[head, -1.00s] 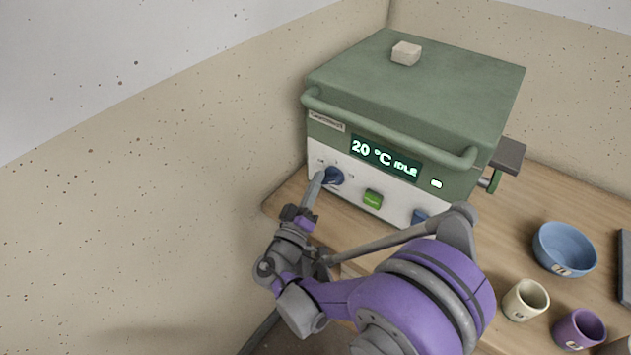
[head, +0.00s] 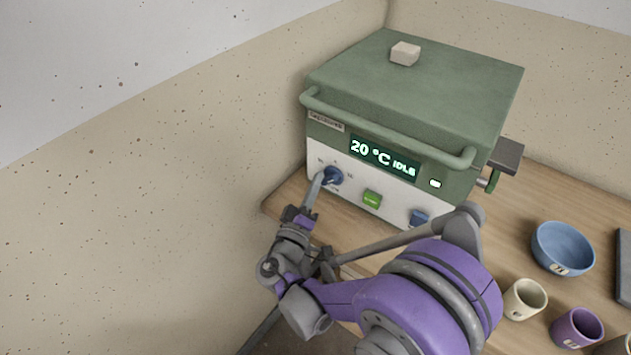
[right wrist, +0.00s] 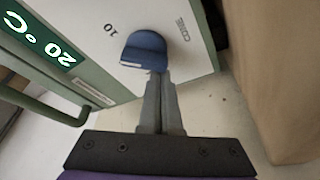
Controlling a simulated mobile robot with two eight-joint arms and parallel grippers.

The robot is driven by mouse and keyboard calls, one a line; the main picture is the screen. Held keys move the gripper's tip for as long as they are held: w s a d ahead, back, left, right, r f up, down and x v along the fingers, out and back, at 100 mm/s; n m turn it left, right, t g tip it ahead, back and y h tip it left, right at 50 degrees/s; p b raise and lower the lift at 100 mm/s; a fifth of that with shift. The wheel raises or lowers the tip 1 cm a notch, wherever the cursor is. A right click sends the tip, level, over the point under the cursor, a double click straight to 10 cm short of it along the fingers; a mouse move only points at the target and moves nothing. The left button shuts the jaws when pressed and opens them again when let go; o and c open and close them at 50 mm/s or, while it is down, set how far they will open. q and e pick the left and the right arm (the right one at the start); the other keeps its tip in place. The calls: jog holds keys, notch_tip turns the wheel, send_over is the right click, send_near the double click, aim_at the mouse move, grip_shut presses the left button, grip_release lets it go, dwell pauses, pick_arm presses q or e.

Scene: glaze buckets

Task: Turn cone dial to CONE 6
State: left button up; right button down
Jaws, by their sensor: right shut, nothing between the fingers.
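The green kiln (head: 420,100) stands on the wooden bench, and its display reads "20 °C IDLE". The blue cone dial (head: 332,176) is at the left of its white front panel. In the right wrist view the dial (right wrist: 145,50) has a pale mark on one edge, with the label "10" and the word "CONE" printed near it. My right gripper (head: 317,183) is shut and empty, its fingertips at the dial's edge; the wrist view shows the closed fingers (right wrist: 160,78) at the dial, and I cannot tell whether they touch. My left gripper is not in view.
A green button (head: 372,199) and a second blue knob (head: 418,217) sit right of the dial. A small beige block (head: 405,53) lies on the kiln top. A blue bowl (head: 563,248), cream cup (head: 525,299) and purple cup (head: 577,327) stand on the bench at right. Walls stand behind and left.

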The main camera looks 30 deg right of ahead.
aim_at(311, 165)
jog(key=n, duration=0.1)
jog(key=n+y, duration=0.1)
jog(key=n, duration=0.1)
jog(key=n+p, duration=0.1)
jog(key=n, duration=0.1)
jog(key=shift+s+d+f+y, duration=0.1)
jog(key=shift+s+f+y, duration=0.15)
jog(key=shift+f+y, duration=0.15)
jog(key=shift+s+n+y, duration=0.1)
jog(key=shift+n+y, duration=0.2)
jog(key=shift+n, duration=0.3)
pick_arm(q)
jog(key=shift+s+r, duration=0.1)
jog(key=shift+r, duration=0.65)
pick_arm(e)
jog(key=shift+f, duration=0.1)
